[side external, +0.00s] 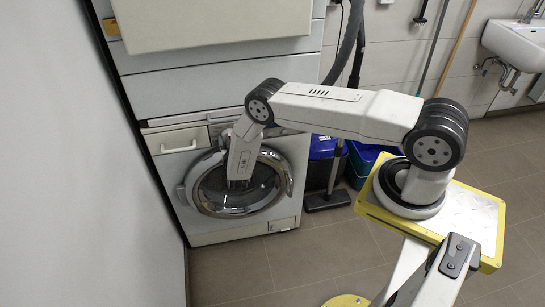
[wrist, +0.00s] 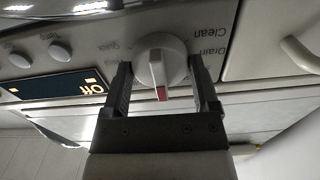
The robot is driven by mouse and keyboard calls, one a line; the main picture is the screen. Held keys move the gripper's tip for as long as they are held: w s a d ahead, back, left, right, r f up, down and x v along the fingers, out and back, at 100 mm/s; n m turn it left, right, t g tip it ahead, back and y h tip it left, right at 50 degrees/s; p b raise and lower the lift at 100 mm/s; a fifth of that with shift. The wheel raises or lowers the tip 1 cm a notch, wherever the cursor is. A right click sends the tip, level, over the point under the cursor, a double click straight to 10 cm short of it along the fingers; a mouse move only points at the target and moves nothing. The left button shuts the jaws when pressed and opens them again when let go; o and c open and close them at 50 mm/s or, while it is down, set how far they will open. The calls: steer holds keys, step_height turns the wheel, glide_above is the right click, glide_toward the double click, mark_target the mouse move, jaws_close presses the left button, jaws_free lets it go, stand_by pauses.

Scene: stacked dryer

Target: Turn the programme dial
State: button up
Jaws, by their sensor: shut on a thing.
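The programme dial (wrist: 158,50) is a round white knob with a raised grip bar and a red mark at the bar's lower end in the wrist view. The red mark points toward my gripper's palm. My gripper (wrist: 161,76) is shut on the dial, with one dark finger on each side of it. Printed words such as "Drain" and "Clean" run around the dial, upside down. In the side external view the front-loading machine (side external: 210,238) stands at left.
In the wrist view a display (wrist: 58,87) reading "Off" and oval buttons (wrist: 60,50) lie left of the dial. A drawer handle (wrist: 300,54) is at right. In the side external view, the round glass door (side external: 215,207) sits below the panel, and blue bins (side external: 368,157) stand to the right.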

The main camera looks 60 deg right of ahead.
steer(key=shift+m, duration=0.3)
steer(key=m, duration=1.2)
steer(key=shift+m, duration=0.3)
steer(key=m, duration=0.4)
steer(key=shift+m, duration=0.3)
steer(key=o, duration=1.1)
